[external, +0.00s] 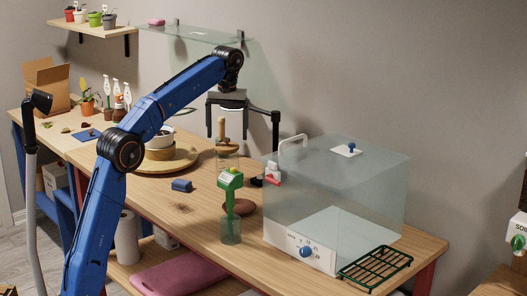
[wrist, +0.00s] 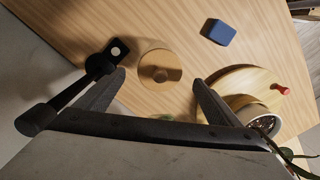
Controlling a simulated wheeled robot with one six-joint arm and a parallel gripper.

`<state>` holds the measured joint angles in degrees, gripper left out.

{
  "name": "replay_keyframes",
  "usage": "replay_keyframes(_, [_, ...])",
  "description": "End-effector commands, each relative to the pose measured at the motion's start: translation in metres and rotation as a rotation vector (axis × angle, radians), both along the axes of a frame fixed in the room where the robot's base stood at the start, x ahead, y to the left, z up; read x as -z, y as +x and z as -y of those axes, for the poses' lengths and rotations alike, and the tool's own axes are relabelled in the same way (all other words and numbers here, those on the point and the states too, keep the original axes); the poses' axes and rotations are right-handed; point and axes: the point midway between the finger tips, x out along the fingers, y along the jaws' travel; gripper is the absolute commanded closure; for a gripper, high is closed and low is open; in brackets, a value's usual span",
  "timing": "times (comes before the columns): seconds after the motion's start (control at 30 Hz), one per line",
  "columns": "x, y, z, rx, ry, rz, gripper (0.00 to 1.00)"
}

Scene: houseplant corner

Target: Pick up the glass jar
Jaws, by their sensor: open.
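The glass jar (external: 228,163) stands on the wooden table, clear-walled with a tan lid and a knob on top. Its lower part is partly hidden behind a green-headed bottle. In the wrist view only its round tan lid (wrist: 160,68) shows clearly, seen from above. My gripper (external: 226,132) is above the jar, pointing down, with its fingers apart. In the wrist view my gripper (wrist: 160,76) has the lid between its two fingertips in the picture, with gaps on both sides. Nothing is held.
The green-headed bottle (external: 231,190) stands in front of the jar. A clear box (external: 340,190) is to the right. A round wooden board (external: 180,163) with a pot is to the left. A blue block (external: 182,185) lies nearby. A black post (external: 275,130) rises beside my gripper.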

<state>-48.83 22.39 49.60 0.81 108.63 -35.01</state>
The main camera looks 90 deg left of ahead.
Motion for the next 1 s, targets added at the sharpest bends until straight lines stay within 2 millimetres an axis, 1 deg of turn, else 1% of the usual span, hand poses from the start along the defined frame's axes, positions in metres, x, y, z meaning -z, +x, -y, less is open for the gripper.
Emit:
replay_keyframes(0.3, [0.026, 0.0, 0.001, 0.002, 0.0, 0.0, 0.12])
replay_keyframes(0.4, [0.039, 0.0, 0.001, 0.002, -0.001, 0.0, 0.12])
replay_keyframes(0.67, [0.055, 0.0, 0.001, 0.002, 0.001, 0.0, 0.12])
replay_keyframes(1.0, [0.086, -0.001, 0.001, 0.002, 0.0, 0.0, 0.12])
